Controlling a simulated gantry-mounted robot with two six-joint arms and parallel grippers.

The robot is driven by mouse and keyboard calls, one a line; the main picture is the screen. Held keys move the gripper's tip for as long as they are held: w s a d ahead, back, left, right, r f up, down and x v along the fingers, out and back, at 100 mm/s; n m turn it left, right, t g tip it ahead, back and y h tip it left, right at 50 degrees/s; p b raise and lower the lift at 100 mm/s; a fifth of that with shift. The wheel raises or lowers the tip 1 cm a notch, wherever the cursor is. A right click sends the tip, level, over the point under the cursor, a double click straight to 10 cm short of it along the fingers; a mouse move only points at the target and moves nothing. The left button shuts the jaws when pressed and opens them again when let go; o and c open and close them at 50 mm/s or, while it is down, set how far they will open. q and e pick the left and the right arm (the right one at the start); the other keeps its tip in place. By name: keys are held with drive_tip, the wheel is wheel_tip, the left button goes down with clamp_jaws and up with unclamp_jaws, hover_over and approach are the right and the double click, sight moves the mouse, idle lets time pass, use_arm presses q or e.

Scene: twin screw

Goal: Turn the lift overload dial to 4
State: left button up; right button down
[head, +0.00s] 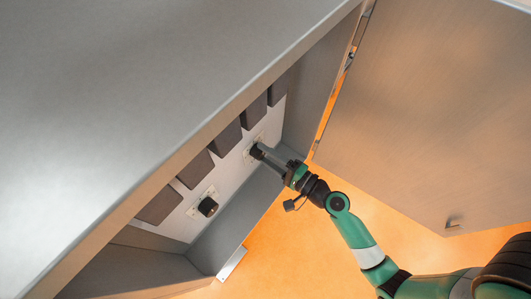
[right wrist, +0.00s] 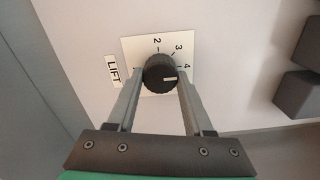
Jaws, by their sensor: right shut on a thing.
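The lift overload dial (right wrist: 158,68) is a round black knob on a pale plate marked LIFT, with the figures 2, 3 and 4 showing in the right wrist view. Its white mark points right, close to the 4 and slightly below it in the picture. In the head view the dial (head: 255,152) sits on the cabinet's inner panel, partly hidden by my gripper. My right gripper (right wrist: 160,77) is shut on the dial, one finger on each side; it also shows in the head view (head: 261,154). My left gripper is out of view.
A second black dial (head: 208,207) sits lower left on the same panel. Several dark blocks (head: 226,137) stick out beside the dials. The cabinet's side walls and top edge surround the panel. An open door (head: 430,100) stands at the right.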

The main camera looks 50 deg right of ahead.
idle(0.4)
drive_tip(key=shift+c, duration=1.5)
unclamp_jaws()
drive_tip(key=s+b, duration=0.3)
drive_tip(key=s, duration=0.8)
drive_tip(key=shift+s+d+b, duration=0.25)
drive_tip(key=shift+s+b, duration=0.1)
